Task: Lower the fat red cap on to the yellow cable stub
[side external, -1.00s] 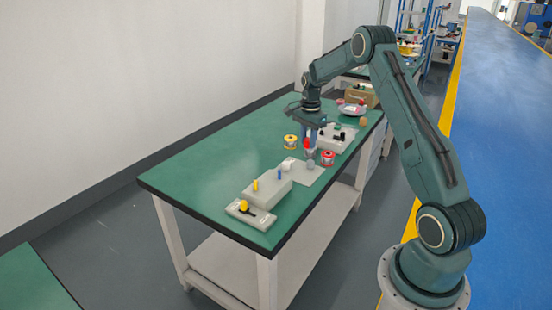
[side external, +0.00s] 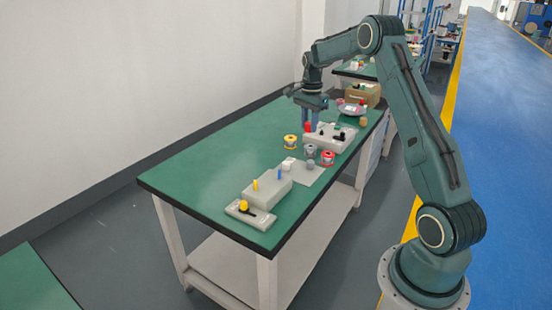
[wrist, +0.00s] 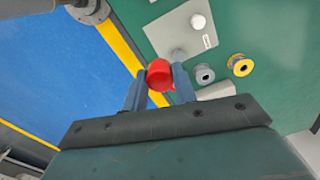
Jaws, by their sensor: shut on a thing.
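My gripper (side external: 309,120) is shut on the fat red cap (side external: 308,128) and holds it above the far part of the green table. In the wrist view, the cap (wrist: 160,74) sits between the two fingertips (wrist: 158,82). The yellow cable stub (side external: 255,185) stands upright on a pale grey block (side external: 273,191) near the front of the table, with a blue stub (side external: 279,175) beside it. The cap is well apart from the yellow stub, farther back on the table. The yellow stub does not show in the wrist view.
A yellow spool (side external: 291,141), a grey spool (side external: 310,151) and a red spool (side external: 328,158) stand mid-table by a grey plate (side external: 305,175). A pale block with black parts (side external: 337,140) is behind. A low plate with a yellow knob (side external: 243,206) lies in front.

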